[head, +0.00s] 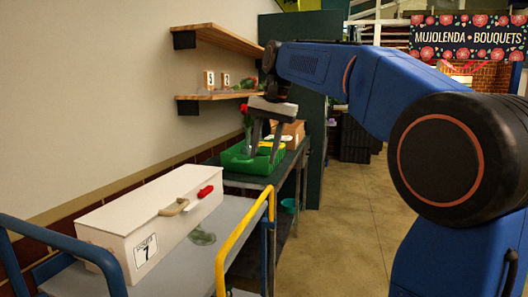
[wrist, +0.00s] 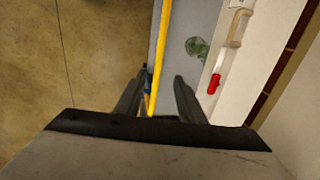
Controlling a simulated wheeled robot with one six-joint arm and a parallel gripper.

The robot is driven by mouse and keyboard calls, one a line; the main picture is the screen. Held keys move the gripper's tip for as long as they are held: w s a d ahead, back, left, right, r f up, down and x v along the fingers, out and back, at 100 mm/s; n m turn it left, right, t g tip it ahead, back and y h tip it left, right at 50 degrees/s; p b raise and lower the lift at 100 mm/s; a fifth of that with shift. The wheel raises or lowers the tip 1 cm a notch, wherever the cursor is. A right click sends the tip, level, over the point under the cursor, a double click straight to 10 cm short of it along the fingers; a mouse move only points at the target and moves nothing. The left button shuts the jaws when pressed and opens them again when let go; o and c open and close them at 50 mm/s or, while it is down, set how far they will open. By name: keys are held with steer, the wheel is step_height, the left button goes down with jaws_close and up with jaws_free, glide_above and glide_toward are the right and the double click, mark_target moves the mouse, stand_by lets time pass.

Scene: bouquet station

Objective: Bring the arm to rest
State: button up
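My gripper (head: 262,157) hangs from my blue arm in the head view, pointing down in front of the green crate (head: 236,161) as seen from here. Its two fingers stand apart with nothing between them. In the wrist view the fingers (wrist: 161,80) are also spread. The yellow rail (wrist: 159,55) of the cart shows beyond and between them, apart from them as far as I can tell. The gripper looks empty.
Two wooden shelves (head: 216,38) are on the left wall. The floor (head: 335,240) right of the cart is clear.

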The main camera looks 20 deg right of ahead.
steer(key=s+d+f+n+t+h, duration=0.1)
steer(key=s+d+f+n+t, duration=0.2)
steer(key=s+f, duration=2.6)
steer(key=s+d+n, duration=0.1)
steer(key=s+n, duration=0.1)
steer(key=n, duration=0.2)
steer(key=shift+s+f+h, duration=0.15)
steer(key=shift+f+h, duration=0.2)
steer(key=shift+h, duration=0.05)
